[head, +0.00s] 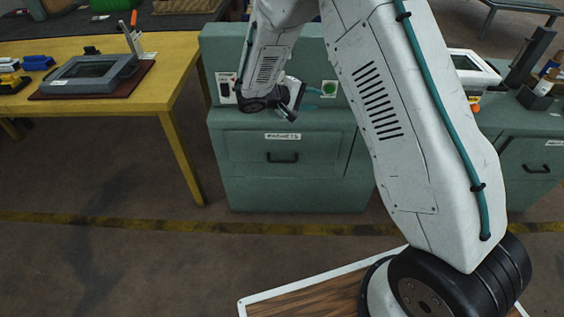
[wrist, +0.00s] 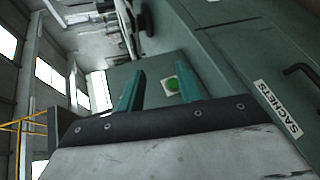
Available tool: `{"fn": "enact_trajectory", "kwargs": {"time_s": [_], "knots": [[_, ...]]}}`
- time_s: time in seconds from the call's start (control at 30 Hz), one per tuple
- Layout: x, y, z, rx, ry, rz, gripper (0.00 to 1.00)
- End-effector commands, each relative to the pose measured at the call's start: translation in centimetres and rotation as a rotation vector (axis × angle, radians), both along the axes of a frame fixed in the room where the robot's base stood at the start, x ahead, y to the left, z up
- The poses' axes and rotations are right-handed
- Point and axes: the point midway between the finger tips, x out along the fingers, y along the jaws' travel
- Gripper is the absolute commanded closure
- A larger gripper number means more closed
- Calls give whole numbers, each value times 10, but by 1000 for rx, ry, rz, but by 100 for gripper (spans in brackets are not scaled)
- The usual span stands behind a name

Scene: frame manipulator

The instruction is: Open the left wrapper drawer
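A green cabinet (head: 230,190) stands ahead in the head view. Its front drawer (head: 240,150) looks shut, with a dark handle (head: 283,158) and a white label (head: 283,136). In the wrist view the label (wrist: 278,108) reads "SACHETS", and part of the handle (wrist: 302,72) shows at the right edge. I read no wrapper label in either view. My gripper (wrist: 159,62) has its two teal fingers apart with nothing between them. In the head view my gripper (head: 314,98) is above the drawer, near the cabinet's upper panel, apart from the handle.
A green button (head: 329,88) and a switch box (head: 226,88) sit on the upper panel. A yellow table (head: 170,75) with a grey device (head: 90,72) stands left. Another green cabinet with a handle (head: 537,169) is at right. Floor before the cabinet is clear.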

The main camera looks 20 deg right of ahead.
Motion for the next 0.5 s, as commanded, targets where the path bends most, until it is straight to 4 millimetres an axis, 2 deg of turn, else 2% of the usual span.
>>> {"fn": "enact_trajectory", "kwargs": {"time_s": [0.03,0.23,0.4,0.5], "knots": [[13,9,-30,-35,2,49,64],[50,45,-136,-134,-44,256,64],[59,78,-234,-169,-79,444,64],[55,93,-282,-170,-95,540,64]]}}
